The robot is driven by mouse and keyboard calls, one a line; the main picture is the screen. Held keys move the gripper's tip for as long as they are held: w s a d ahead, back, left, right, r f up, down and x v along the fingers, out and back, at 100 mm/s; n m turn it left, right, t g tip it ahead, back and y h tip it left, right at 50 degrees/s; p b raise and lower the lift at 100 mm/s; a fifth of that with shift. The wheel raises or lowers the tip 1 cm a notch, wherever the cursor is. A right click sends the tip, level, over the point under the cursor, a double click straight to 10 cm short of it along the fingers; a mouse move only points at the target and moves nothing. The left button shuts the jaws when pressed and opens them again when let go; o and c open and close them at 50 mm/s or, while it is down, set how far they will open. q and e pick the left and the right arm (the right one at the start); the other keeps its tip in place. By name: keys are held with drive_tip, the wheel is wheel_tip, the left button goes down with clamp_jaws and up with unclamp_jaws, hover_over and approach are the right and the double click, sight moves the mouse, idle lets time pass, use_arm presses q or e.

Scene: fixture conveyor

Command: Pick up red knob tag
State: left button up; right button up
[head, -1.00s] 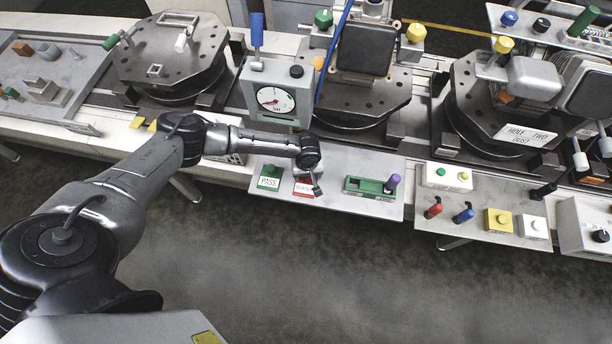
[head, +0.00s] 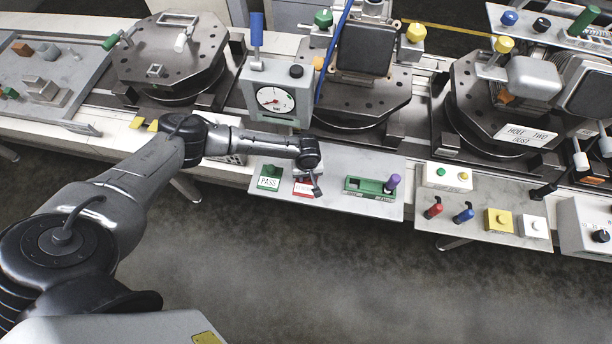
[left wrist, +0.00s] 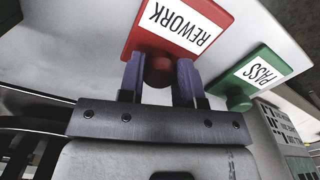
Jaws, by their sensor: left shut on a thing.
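The red knob tag is a red plate with a white label reading REWORK (left wrist: 178,25) and a round red knob (left wrist: 158,72). In the left wrist view my left gripper (left wrist: 160,78) has its purple-grey fingers on both sides of the knob, shut on it. In the head view the red tag (head: 302,188) shows at the shelf, partly hidden by my left gripper (head: 316,187). I cannot tell whether the tag touches the shelf. A green PASS tag (head: 269,178), also with a knob, stands just left of it. My right gripper is not in view.
The grey shelf (head: 345,202) also carries a green fixture (head: 371,187) with a purple knob (head: 394,181) to the right. A gauge box (head: 275,98) stands behind. A second shelf (head: 470,228) at the right holds red, blue, yellow and white parts. The floor in front is clear.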

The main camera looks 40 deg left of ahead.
sight(310, 181)
use_arm(q)
drive_tip(key=shift+r, duration=0.55)
drive_tip(key=r, duration=0.2)
drive_tip(key=d+r+p, duration=0.1)
drive_tip(key=shift+d+r, duration=0.15)
drive_tip(key=shift+r, duration=0.25)
drive_tip(key=d+r+p, duration=0.1)
drive_tip(key=d+r, duration=0.5)
drive_tip(key=d, duration=0.4)
drive_tip(key=shift+d, duration=0.2)
